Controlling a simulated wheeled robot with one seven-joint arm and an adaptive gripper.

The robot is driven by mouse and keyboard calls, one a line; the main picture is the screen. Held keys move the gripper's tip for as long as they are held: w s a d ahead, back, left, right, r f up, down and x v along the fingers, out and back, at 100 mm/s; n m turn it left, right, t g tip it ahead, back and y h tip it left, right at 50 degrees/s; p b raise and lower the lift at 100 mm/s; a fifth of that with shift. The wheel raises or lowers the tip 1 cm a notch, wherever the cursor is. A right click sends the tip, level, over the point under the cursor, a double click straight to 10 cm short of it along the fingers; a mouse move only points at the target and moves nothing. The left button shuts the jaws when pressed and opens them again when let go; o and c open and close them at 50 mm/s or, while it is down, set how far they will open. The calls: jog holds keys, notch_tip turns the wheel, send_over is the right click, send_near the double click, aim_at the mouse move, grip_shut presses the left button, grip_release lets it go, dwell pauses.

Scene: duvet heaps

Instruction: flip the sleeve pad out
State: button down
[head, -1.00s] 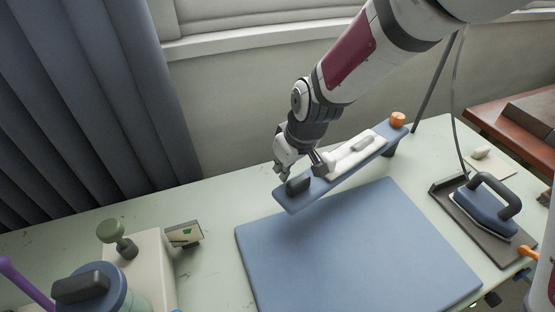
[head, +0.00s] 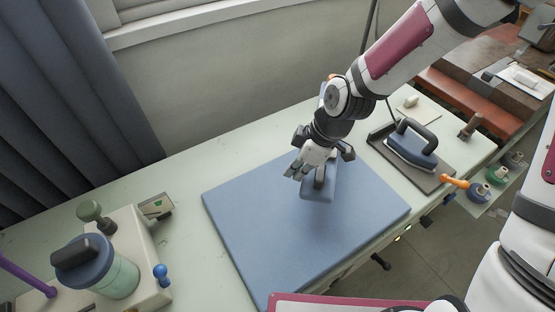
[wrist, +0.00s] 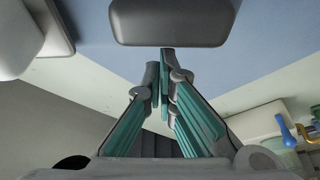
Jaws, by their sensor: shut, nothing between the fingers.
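My arm hides most of the rest. My gripper (head: 297,175) is at this end, just left of the block. In the wrist view the block (wrist: 170,24) lies just beyond my fingertips (wrist: 166,62), which are closed together with nothing between them. I cannot tell whether they touch the block.
An iron (head: 412,145) rests on a dark stand (head: 440,180) at the right. A lidded jar (head: 105,270) and a pale block with a green knob (head: 92,211) stand at the left. A small box (head: 157,206) sits behind the pad's left side.

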aim_at(321, 172)
jog(key=d, duration=0.1)
jog(key=s+d+n+p, duration=0.1)
jog(key=d, duration=0.1)
jog(key=shift+d, duration=0.15)
jog(key=shift+s+d+f+n+g+p, duration=0.15)
jog(key=shift+d+n+g+p, duration=0.15)
jog(key=shift+d+p, duration=0.5)
jog(key=shift+d, duration=0.15)
jog(key=a+b, duration=0.1)
jog(key=a, duration=0.4)
jog(key=p+v, duration=0.2)
jog(key=v, duration=0.8)
jog(key=shift+a+r, duration=0.2)
jog(key=shift+a, duration=0.2)
